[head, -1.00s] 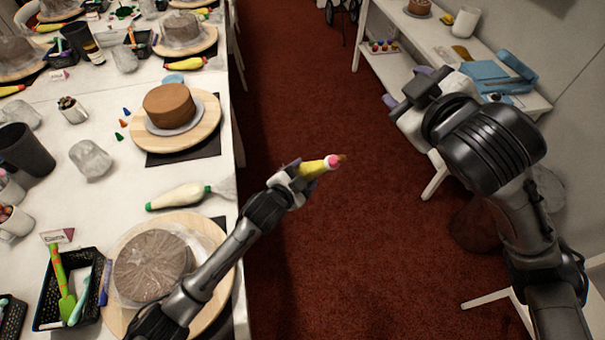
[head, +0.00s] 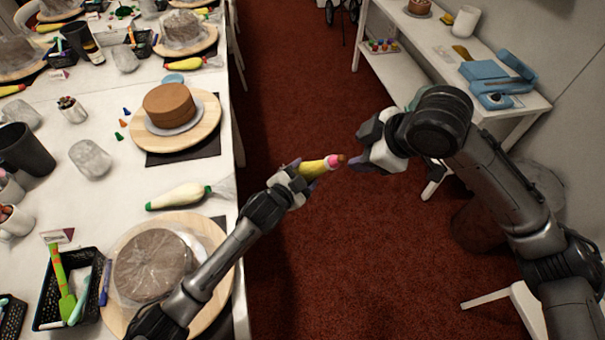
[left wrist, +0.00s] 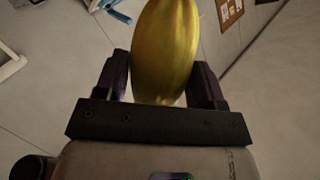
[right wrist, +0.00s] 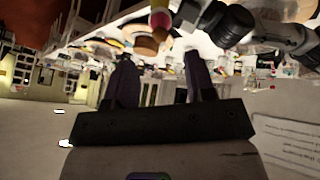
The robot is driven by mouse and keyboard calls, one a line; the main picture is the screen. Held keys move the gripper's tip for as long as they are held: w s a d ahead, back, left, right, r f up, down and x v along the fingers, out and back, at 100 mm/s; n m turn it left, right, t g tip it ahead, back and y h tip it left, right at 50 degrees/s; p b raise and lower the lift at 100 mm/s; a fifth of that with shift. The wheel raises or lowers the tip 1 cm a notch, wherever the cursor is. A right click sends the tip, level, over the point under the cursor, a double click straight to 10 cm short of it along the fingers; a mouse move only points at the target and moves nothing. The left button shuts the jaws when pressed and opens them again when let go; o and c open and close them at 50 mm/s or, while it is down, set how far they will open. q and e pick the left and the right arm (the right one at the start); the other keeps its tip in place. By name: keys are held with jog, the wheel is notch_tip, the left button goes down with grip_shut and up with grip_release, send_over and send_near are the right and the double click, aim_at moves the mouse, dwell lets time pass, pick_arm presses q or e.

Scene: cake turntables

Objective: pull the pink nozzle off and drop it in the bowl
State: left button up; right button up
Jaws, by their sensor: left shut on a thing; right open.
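My left gripper (head: 300,172) is shut on a yellow piping bag (head: 313,169) and holds it above the aisle. The bag fills the space between the fingers in the left wrist view (left wrist: 165,50). A pink nozzle (head: 333,161) with a brownish tip sits on the bag's right end. My right gripper (head: 364,162) is open, close to the tip from the right. In the right wrist view the yellow bag (right wrist: 160,20) shows beyond the open fingers (right wrist: 158,62), not between them. A teal rounded thing (head: 417,99) is mostly hidden behind my right arm; I cannot tell whether it is the bowl.
The long white table (head: 195,170) on the left holds cakes on turntables, a white piping bag (head: 180,196) and a black basket (head: 90,262). A white side table (head: 530,101) on the right holds blue items (head: 490,78).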

aim_at(342, 158)
jog(key=shift+x, duration=3.85)
jog(key=c, duration=0.9)
jog(key=shift+v, duration=2.6)
grip_shut()
